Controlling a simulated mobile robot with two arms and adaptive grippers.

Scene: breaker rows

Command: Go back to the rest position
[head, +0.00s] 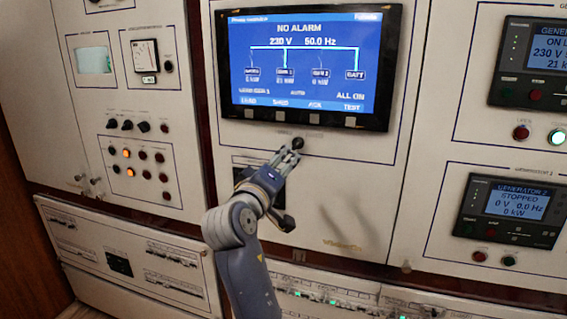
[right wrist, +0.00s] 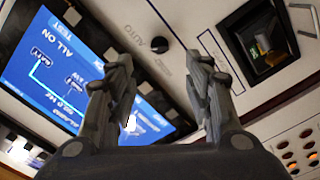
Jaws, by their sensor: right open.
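My right gripper (head: 289,157) is in front of the white centre panel, just below the large screen. Its fingers point up toward a small black knob (head: 298,143). In the right wrist view my right gripper (right wrist: 160,75) has its two fingers spread apart with nothing between them. The black knob (right wrist: 160,44) shows beyond the gap between the fingertips, and the fingers look clear of it. I cannot tell the exact distance to the panel. My left gripper is in neither view.
The large blue screen (head: 305,65) reads NO ALARM. A dark square recess (right wrist: 262,45) lies beside the knob. Generator displays (head: 515,203) stand at right, and a panel of knobs and lit buttons (head: 140,155) at left. Breaker rows (head: 120,262) run along the bottom.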

